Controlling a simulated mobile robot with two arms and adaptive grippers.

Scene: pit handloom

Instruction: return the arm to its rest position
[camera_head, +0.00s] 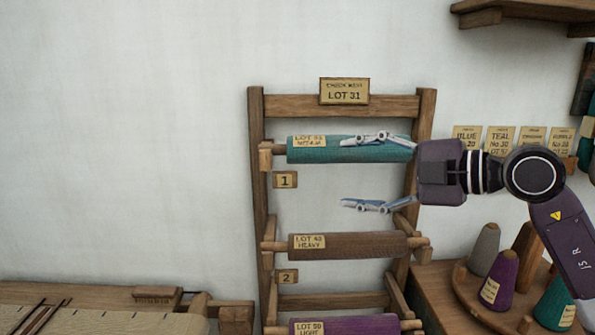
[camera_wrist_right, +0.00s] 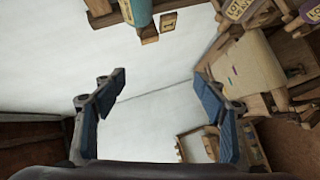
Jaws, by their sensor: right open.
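My right arm comes in from the right in the head view. Its gripper (camera_head: 349,170) is open and empty, fingers pointing left in front of the wooden rack (camera_head: 257,190). The upper finger overlaps the teal roll (camera_head: 315,155) in the picture; I cannot tell whether it touches. The lower finger is above the brown roll (camera_head: 345,246). In the right wrist view the gripper (camera_wrist_right: 160,84) shows two blue-padded fingers wide apart, with only pale wall between them. My left gripper is not in view.
A purple roll (camera_head: 345,325) is lowest on the rack. A round stand (camera_head: 466,292) with yarn cones sits at the right, below my arm. A wooden shelf (camera_head: 530,10) is at top right. A loom with cream cloth (camera_head: 110,321) is at lower left. The left wall is bare.

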